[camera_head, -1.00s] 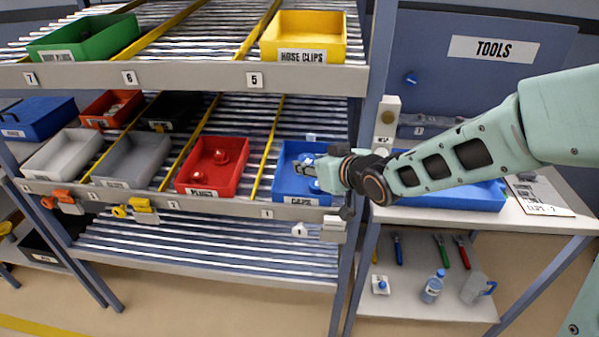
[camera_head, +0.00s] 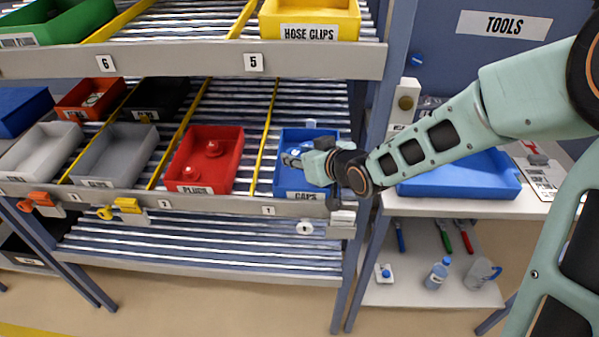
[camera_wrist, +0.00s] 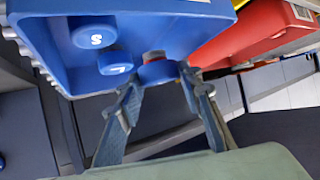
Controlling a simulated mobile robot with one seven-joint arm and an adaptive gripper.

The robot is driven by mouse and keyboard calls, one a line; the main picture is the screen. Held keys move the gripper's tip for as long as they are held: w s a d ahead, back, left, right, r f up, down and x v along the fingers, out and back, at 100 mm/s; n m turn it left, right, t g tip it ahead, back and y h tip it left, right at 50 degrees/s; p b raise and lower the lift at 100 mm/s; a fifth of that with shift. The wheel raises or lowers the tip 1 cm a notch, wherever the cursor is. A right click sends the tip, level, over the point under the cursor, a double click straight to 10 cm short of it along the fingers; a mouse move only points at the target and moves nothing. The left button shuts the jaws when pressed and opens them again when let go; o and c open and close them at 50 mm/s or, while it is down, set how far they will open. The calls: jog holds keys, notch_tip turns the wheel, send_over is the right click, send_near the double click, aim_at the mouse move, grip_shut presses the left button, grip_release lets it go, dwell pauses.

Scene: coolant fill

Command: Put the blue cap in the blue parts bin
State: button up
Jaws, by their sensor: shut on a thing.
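The blue parts bin, labelled CAPS (camera_head: 292,191), sits at the right end of the middle shelf. It also shows in the wrist view (camera_wrist: 45,35). My gripper (camera_head: 292,158) is over the bin in the head view. In the wrist view my gripper (camera_wrist: 158,78) is shut on a blue cap (camera_wrist: 157,73) with a reddish part behind it. The held cap is at the bin's near edge in that view; I cannot tell its exact height. Two other blue caps, marked S (camera_wrist: 95,35) and L (camera_wrist: 116,64), are in the bin.
A red bin labelled PLUGS (camera_head: 222,187) stands left of the blue bin, beyond a yellow divider (camera_head: 262,137). A yellow hose clips bin (camera_head: 310,20) is on the shelf above. A shelf post (camera_head: 381,110) stands close to the right. A blue tray (camera_head: 465,178) lies on the bench.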

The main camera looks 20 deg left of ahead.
notch_tip(320, 180, down, 4)
jog(key=shift+f+b, duration=0.25)
jog(key=shift+b, duration=0.2)
jog(key=shift+r, duration=0.1)
jog(key=o, duration=0.7)
